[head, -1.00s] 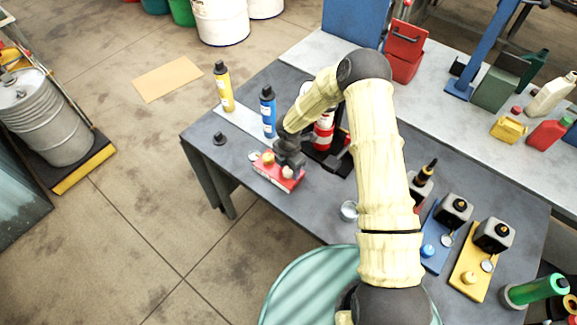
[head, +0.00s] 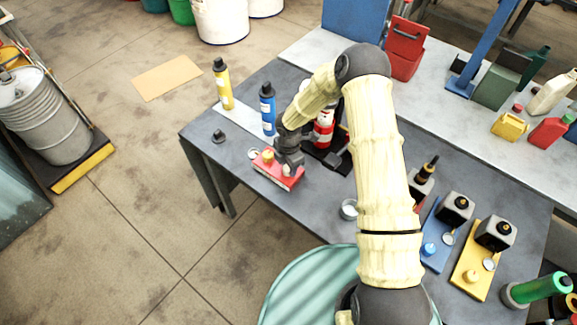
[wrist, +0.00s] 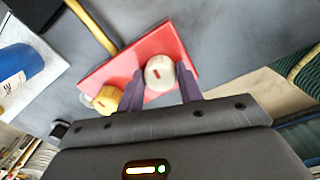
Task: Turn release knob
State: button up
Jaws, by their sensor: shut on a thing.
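A red block (head: 266,173) lies near the table's left front edge, with a yellow knob (head: 267,156) at its left end. The red block (wrist: 122,57) fills the upper middle of the wrist view. A cream-white knob (wrist: 160,71) with a red mark stands on it between my gripper's (wrist: 162,88) two dark fingers. My gripper (head: 289,167) is shut on this cream knob. The yellow knob (wrist: 107,98), also with a red mark, is just left of the fingers. In the head view my gripper mostly hides the cream knob.
A blue bottle (head: 268,108) and a yellow bottle (head: 222,84) stand behind the red block. A red-and-white cylinder (head: 323,134) on a dark base is close to the right. A black cap (head: 218,137) and a small round dish (head: 349,209) lie on the table.

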jog(key=m+b, duration=0.3)
jog(key=m, duration=0.1)
jog(key=shift+f, duration=0.15)
jog(key=m+b, duration=0.2)
jog(key=m, duration=0.2)
jog(key=shift+m+b, duration=0.35)
jog(key=shift+m, duration=0.05)
jog(key=m+b, duration=0.2)
jog(key=m, duration=0.2)
jog(key=shift+a, duration=0.1)
jog(key=shift+r+m+b, duration=0.2)
jog(key=shift+m+b, duration=0.55)
jog(key=shift+m, duration=1.15)
jog(key=o, duration=1)
notch_tip(320, 180, up, 17)
jog(key=shift+r+b, duration=0.2)
jog(key=shift+b, duration=1.05)
